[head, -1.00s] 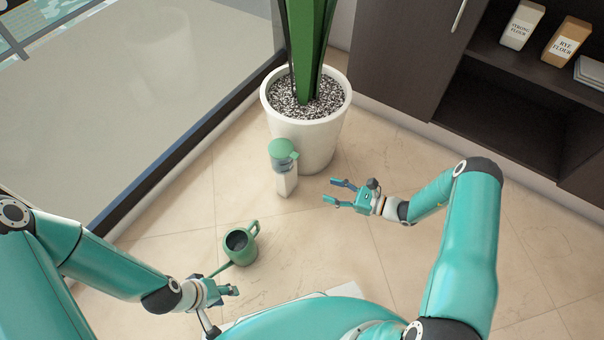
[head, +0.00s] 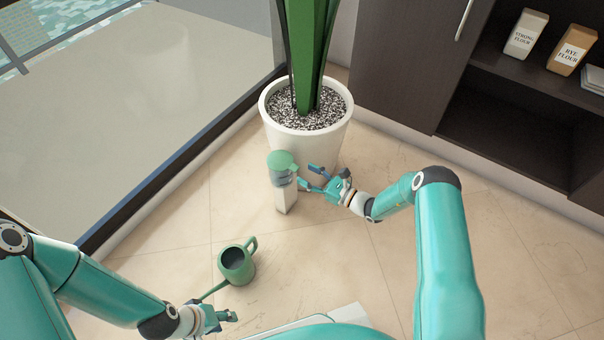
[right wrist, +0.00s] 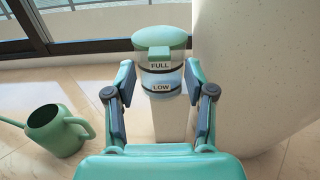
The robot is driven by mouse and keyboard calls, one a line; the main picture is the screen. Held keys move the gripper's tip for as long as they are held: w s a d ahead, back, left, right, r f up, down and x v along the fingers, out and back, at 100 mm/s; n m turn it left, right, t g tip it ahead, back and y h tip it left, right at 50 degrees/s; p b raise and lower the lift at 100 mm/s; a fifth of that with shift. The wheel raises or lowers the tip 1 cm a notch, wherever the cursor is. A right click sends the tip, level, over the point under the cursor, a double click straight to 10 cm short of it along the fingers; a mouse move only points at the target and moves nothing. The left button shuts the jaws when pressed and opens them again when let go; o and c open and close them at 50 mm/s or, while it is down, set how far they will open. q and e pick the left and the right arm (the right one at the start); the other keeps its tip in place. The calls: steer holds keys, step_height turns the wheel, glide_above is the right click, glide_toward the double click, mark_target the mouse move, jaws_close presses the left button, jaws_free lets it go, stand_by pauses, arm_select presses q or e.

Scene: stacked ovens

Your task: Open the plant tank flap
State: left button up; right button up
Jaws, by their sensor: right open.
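The plant tank (head: 284,190) is a slim white post with a clear upper part and a green flap (head: 281,160) on top, standing in front of the white plant pot.
A green watering can (head: 236,265) stands on the tiled floor, its spout towards my left gripper. The white pot (head: 326,150) with a tall plant is close behind the tank. A dark cabinet (head: 404,60) stands at the right and a window at the left.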

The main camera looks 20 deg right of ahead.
mark_target(283, 162)
steer(key=x, duration=0.3)
steer(key=shift+w+a+b, duration=0.1)
steer(key=shift+a+b, duration=0.05)
steer(key=shift+b, duration=0.2)
jaws_close()
